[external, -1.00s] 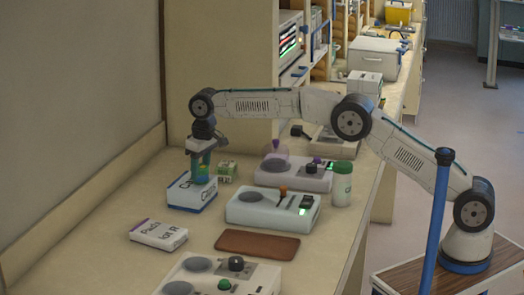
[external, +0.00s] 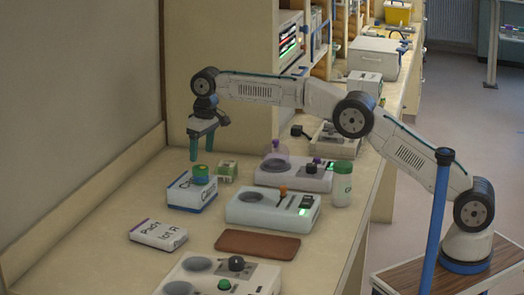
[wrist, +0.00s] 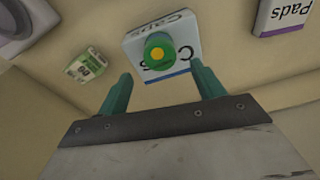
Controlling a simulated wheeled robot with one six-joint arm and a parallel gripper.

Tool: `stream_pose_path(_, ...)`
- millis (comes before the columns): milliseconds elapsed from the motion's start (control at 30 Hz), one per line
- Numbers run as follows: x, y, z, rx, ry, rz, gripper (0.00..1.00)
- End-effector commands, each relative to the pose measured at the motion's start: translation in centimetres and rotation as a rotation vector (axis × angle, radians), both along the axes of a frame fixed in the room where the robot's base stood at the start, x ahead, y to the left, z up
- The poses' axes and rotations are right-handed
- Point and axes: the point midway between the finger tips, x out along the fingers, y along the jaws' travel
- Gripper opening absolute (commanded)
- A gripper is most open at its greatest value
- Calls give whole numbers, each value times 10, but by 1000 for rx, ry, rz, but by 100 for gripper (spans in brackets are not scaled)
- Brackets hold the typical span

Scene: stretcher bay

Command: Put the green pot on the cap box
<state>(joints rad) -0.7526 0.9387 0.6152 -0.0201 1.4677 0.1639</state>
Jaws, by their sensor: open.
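The green pot (external: 201,175) stands upright on top of the cap box (external: 185,195), a white box with blue edges at the back left of the bench. In the wrist view the pot (wrist: 159,53) shows from above with a yellow centre, resting within the top of the cap box (wrist: 185,36). My gripper (external: 203,160) is open and empty, above the pot and apart from it. Its two green fingers (wrist: 162,82) are spread wide in the wrist view.
A small green-and-white box (external: 227,171) stands just right of the cap box. A white pads box (external: 158,235) lies in front. Several white devices, one of them here (external: 272,208), a brown mat (external: 257,245) and a white jar with a green lid (external: 342,185) occupy the right side.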

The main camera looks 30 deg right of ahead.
Motion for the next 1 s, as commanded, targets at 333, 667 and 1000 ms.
stream_pose_path(333,-5,-3,50,1,-1,0,68)
stream_pose_path(667,-5,-5,55,0,0,-1,68)
stream_pose_path(1000,3,-128,131,2,-4,-103,68)
